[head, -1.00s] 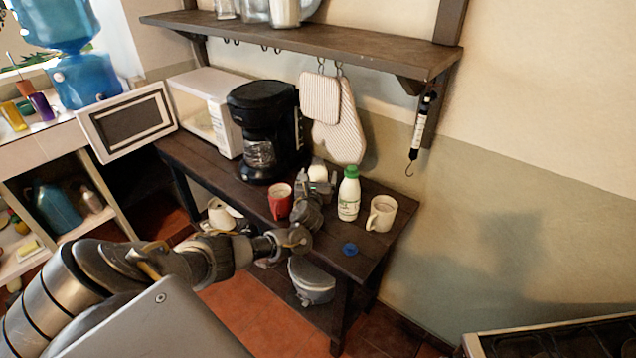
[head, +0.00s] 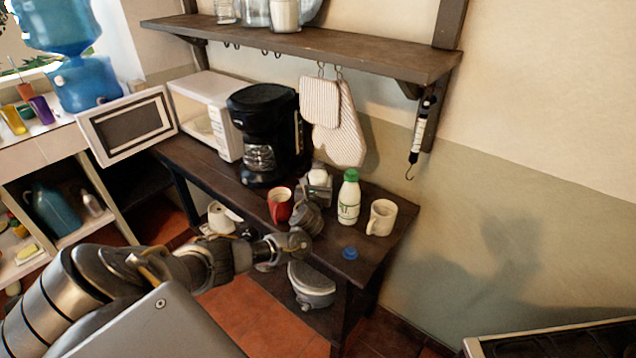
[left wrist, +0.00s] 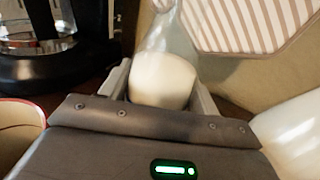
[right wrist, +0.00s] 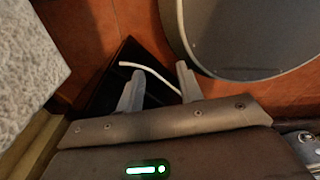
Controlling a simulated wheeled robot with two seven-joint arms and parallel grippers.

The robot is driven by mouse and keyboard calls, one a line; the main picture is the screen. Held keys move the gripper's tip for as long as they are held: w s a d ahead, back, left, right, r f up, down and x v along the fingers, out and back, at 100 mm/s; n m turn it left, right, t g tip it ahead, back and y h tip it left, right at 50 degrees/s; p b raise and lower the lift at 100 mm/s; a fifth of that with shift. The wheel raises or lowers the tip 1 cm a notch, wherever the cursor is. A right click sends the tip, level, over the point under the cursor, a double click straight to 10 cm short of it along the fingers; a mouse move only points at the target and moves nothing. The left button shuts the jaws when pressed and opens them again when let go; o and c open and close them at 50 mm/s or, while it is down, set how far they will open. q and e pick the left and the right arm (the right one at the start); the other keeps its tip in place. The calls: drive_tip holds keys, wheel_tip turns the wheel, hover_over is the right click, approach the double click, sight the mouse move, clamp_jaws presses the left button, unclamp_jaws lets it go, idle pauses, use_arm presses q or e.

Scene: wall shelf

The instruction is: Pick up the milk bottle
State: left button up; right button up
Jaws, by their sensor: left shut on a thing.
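A milk bottle, clear glass with white contents low in it, sits between the fingers of my left gripper (left wrist: 162,88), which is shut on it. The bottle's white part (left wrist: 160,78) shows in the left wrist view, and its base is hidden. In the head view, my left gripper (head: 318,180) is over the dark table, behind the red mug, and only a small white part of the bottle (head: 317,175) shows. My right gripper (right wrist: 158,88) is open and empty over the floor; it is outside the head view.
A green-capped white bottle (head: 349,198) and a cream mug (head: 381,217) stand right of my left gripper. A red mug (head: 280,205) is close on its left. A black coffee maker (head: 264,135) stands behind. A blue cap (head: 350,253) lies near the table's front edge.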

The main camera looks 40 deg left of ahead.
use_arm(q)
drive_tip(key=shift+r, duration=0.3)
drive_tip(key=shift+r+b, duration=0.35)
drive_tip(key=shift+r, duration=0.8)
drive_tip(key=s+a+r+b, duration=0.2)
drive_tip(key=s+a+r, duration=0.2)
drive_tip(key=s+r, duration=0.6)
drive_tip(key=shift+s, duration=1.55)
drive_tip(key=shift+s+r, duration=0.15)
drive_tip(key=shift+d, duration=0.1)
